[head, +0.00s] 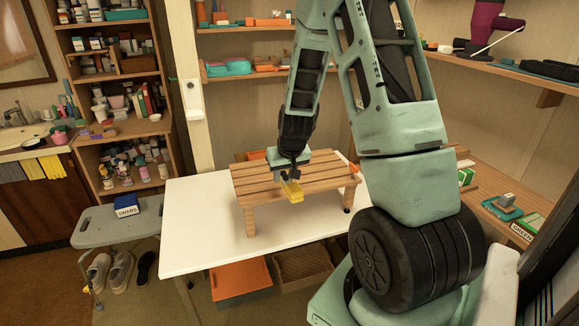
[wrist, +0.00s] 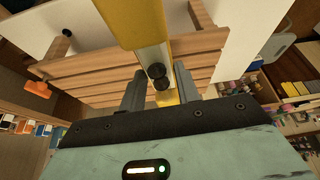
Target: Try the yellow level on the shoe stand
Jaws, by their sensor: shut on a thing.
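The yellow level (head: 292,192) is held in my gripper (head: 288,176) over the front part of a slatted wooden stand, which I take as the shoe stand (head: 245,180). The stand is on a white table. In the wrist view the level (wrist: 135,22) runs up between the two fingers of my gripper (wrist: 160,80), which are shut on it. The stand's slats (wrist: 100,70) show behind the level. I cannot tell whether the level touches the slats. My arm hides part of the stand's back.
The white table (head: 190,225) has free room left of the stand. An orange piece (head: 355,168) is at the stand's right end. A grey stool (head: 95,228) with a blue box (head: 125,206) stands at left, shoes below it.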

